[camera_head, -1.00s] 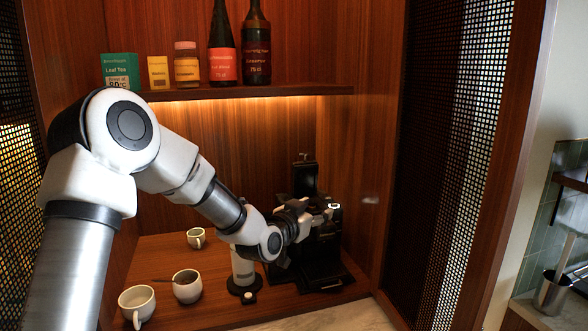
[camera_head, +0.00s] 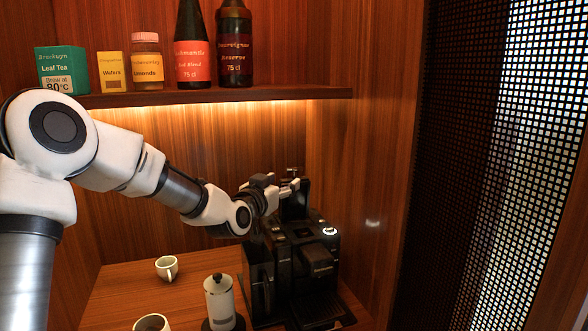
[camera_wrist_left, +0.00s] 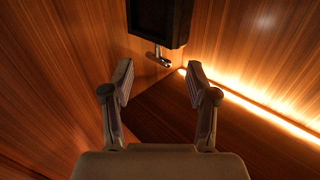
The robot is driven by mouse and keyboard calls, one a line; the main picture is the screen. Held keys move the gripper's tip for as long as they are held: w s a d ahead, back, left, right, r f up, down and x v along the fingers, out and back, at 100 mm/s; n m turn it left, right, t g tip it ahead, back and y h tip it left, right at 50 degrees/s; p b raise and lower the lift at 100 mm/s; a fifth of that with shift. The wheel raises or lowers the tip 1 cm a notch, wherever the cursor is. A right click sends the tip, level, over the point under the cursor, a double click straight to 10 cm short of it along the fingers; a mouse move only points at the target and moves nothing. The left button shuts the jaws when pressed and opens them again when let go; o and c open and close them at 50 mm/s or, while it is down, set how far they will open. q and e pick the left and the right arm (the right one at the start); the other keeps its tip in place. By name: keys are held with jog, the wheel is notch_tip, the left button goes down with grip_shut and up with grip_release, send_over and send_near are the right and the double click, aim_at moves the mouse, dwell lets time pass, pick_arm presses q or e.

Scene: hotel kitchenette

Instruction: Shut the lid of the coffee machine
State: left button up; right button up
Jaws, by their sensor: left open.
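The black coffee machine (camera_head: 318,262) stands at the right of the wooden counter. Its lid (camera_head: 299,208) is raised, standing upright at the machine's back. In the left wrist view the lid (camera_wrist_left: 160,20) is a dark panel at the top, with a metal handle (camera_wrist_left: 158,58) at its edge. My left gripper (camera_head: 292,187) is beside the upper part of the lid, overlapping it in the head view. It also shows in the left wrist view (camera_wrist_left: 159,82), open and empty, with the handle just beyond the fingertips. I cannot tell whether it touches the lid. My right gripper is out of view.
A white-bodied canister (camera_head: 219,302) stands left of the machine, with a white cup (camera_head: 167,267) behind and another cup (camera_head: 152,324) in front. A shelf (camera_head: 210,96) with bottles and boxes hangs above. A perforated panel (camera_head: 470,170) closes the right side.

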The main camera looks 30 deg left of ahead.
aim_at(294, 173)
pick_arm(q)
jog(key=w+p, duration=0.1)
jog(key=w, duration=0.1)
jog(key=w+r+p, duration=0.1)
jog(key=w, duration=0.1)
jog(key=shift+w+d+r, duration=0.15)
jog(key=shift+w+d, duration=0.05)
jog(key=shift+w, duration=0.2)
jog(key=shift+w+a+f+p, duration=0.15)
jog(key=shift+w+f, duration=0.1)
jog(key=shift+w, duration=0.35)
jog(key=shift+w+a+f+p, duration=0.1)
jog(key=shift+w+f+p, duration=0.1)
jog(key=shift+w, duration=0.35)
jog(key=shift+w+a+f, duration=0.15)
jog(key=shift+s+r, duration=0.2)
jog(key=shift+c, duration=1)
jog(key=shift+s, duration=0.1)
grip_shut()
